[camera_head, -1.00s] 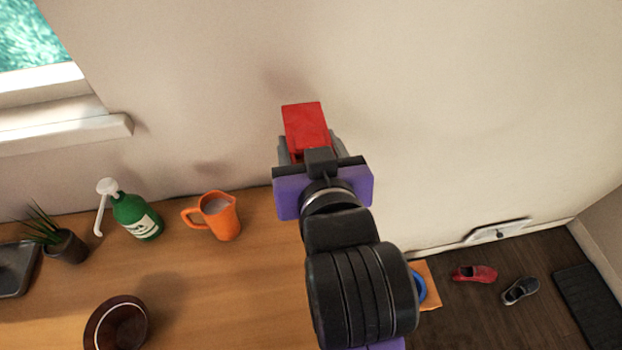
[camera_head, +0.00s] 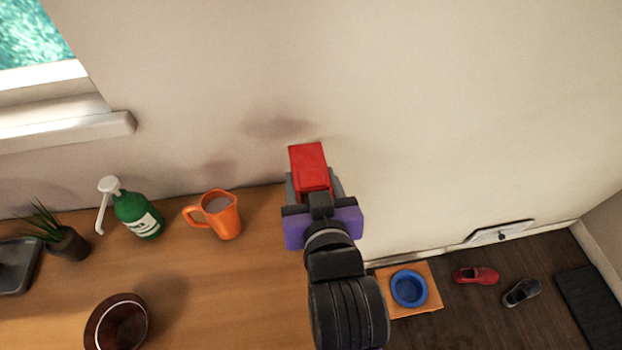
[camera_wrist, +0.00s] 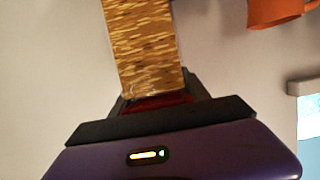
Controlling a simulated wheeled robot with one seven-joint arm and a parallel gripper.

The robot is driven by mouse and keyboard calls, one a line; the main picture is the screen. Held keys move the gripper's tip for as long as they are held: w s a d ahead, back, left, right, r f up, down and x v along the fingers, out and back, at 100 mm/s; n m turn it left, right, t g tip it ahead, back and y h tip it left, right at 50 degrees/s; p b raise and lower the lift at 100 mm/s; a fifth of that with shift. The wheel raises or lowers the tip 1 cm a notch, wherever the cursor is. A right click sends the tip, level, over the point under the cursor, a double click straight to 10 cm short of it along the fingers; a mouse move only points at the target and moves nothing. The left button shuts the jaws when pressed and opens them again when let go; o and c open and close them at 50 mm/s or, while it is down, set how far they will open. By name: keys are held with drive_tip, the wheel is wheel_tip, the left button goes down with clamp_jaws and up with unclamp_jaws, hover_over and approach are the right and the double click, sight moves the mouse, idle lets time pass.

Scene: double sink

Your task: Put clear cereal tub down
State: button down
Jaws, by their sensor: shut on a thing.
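The cereal tub has a red lid (camera_head: 310,167) in the head view. In the wrist view its clear body (camera_wrist: 145,45) shows tan, flaky cereal inside, with a red strip at the jaws. My gripper (camera_head: 312,188) is shut on the tub and holds it near the wall, by the right end of the wooden counter (camera_head: 220,290). My arm hides the counter's right end, and I cannot tell how far the tub is above it.
An orange mug (camera_head: 220,215) stands left of the tub, and shows in the wrist view (camera_wrist: 275,12). A green pump bottle (camera_head: 138,215), a potted plant (camera_head: 65,240) and a brown bowl (camera_head: 117,325) are farther left. On the floor are a blue bowl (camera_head: 408,288) and shoes (camera_head: 475,275).

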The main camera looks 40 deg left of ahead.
drive_tip(key=c, duration=0.5)
unclamp_jaws()
drive_tip(key=shift+f, duration=0.1)
drive_tip(key=b+v, duration=0.1)
drive_tip(key=v, duration=1.1)
